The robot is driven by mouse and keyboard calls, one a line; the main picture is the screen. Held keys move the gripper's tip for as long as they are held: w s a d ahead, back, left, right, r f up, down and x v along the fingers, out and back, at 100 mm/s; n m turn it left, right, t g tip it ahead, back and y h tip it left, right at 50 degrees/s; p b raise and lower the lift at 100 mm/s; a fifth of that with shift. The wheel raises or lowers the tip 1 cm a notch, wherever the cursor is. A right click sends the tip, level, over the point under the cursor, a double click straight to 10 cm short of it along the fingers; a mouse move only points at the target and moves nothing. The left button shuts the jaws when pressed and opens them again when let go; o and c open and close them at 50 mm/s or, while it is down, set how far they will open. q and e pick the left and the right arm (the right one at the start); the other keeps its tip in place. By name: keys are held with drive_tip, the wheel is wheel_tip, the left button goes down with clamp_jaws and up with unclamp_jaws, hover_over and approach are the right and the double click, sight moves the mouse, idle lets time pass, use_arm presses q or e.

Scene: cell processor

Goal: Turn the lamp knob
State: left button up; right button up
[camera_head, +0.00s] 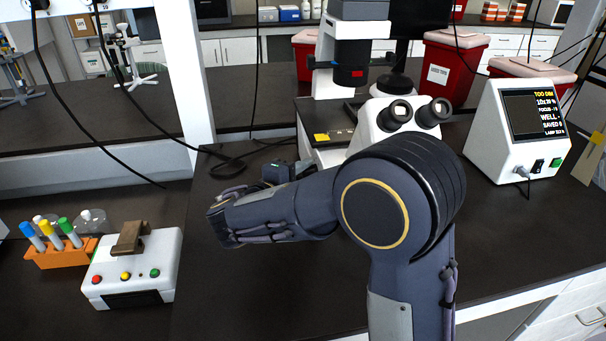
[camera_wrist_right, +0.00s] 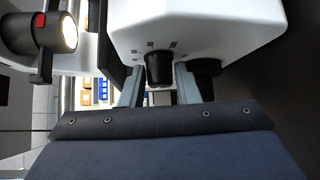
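The white microscope (camera_head: 332,74) stands on the dark bench, partly hidden behind my right arm. In the right wrist view, a dark lamp knob (camera_wrist_right: 158,68) sticks out of the microscope's white body (camera_wrist_right: 200,25). My right gripper (camera_wrist_right: 159,82) has its two grey fingers apart, one on each side of the knob. Narrow gaps seem to show beside the knob, so I see no firm hold. In the head view my right gripper (camera_head: 290,171) shows only in part behind my forearm, beside the microscope's left side. My left gripper is out of view.
A display box (camera_head: 491,134) reading "TOO DIM" stands right of the microscope. A white button box (camera_head: 155,262) and an orange tube rack (camera_head: 55,256) sit at left. Red bins (camera_head: 450,72) stand behind. A lit lamp (camera_wrist_right: 62,32) shows in the wrist view.

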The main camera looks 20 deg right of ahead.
drive_tip(key=c, duration=0.5)
drive_tip(key=shift+r+n+g+p, duration=0.25)
drive_tip(key=shift+n+g+p, duration=0.05)
drive_tip(key=shift+p, duration=0.6)
drive_tip(key=shift+c, duration=0.2)
drive_tip(key=n+g+y+p, duration=0.1)
drive_tip(key=g+p, duration=0.1)
drive_tip(key=p, duration=0.3)
drive_tip(key=n+g+y+p, duration=0.1)
drive_tip(key=n+y+p, duration=0.1)
drive_tip(key=p, duration=0.3)
drive_tip(key=shift+w+r+g, duration=0.2)
drive_tip(key=shift+r+g, duration=0.15)
drive_tip(key=shift+g, duration=0.05)
drive_tip(key=shift+f+n+g+y+p, duration=0.2)
drive_tip(key=shift+n+g+y+p, duration=0.3)
drive_tip(key=shift+p, duration=0.65)
drive_tip(key=o, duration=1)
